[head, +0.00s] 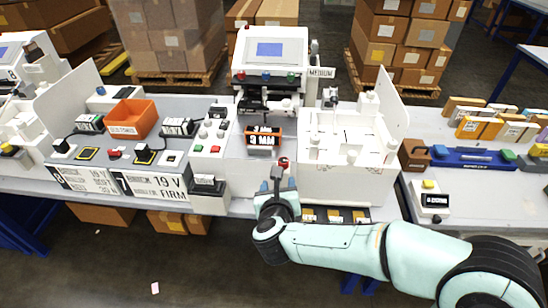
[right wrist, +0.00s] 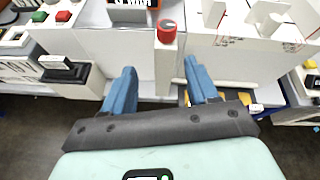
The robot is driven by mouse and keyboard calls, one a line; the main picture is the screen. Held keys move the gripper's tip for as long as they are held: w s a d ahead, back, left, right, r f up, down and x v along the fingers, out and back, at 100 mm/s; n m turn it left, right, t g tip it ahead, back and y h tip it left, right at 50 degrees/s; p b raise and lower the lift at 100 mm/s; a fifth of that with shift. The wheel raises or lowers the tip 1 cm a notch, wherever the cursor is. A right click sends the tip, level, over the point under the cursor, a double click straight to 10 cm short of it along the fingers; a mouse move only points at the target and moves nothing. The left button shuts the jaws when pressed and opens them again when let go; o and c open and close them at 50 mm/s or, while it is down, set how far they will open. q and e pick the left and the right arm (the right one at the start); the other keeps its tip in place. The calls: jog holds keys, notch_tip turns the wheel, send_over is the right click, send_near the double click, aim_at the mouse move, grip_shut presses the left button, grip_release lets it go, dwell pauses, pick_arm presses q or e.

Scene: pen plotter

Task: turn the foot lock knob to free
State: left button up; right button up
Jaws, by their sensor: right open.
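A red knob with a white pointer mark (right wrist: 166,31) sits on a white block at the front of the machine, and it also shows in the head view (head: 283,162). I take it to be the foot lock knob. My right gripper (right wrist: 160,66) is open and empty, its two blue fingers apart. The knob lies just beyond the fingertips, roughly between them in the picture, without visible contact. In the head view the right gripper (head: 278,180) is at the bench's front edge, close to the knob. The left gripper is not in view.
A white walled enclosure (head: 342,186) stands right of the knob. An orange-framed display reading 9 MM (head: 263,141) is behind it. An orange bin (head: 133,117) is farther left.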

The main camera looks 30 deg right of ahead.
aim_at(283, 160)
jog(key=w+d+m, duration=0.1)
jog(key=w+d, duration=0.1)
jog(key=w, duration=0.1)
jog(key=w+d+f+m+p, duration=0.1)
jog(key=w+d, duration=0.1)
jog(key=w, duration=0.1)
jog(key=w+d+f+m, duration=0.1)
jog(key=w+d, duration=0.1)
jog(key=w, duration=0.1)
jog(key=shift+w+d+h+p, duration=0.3)
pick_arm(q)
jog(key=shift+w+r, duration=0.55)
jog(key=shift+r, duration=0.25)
pick_arm(e)
jog(key=c, duration=1)
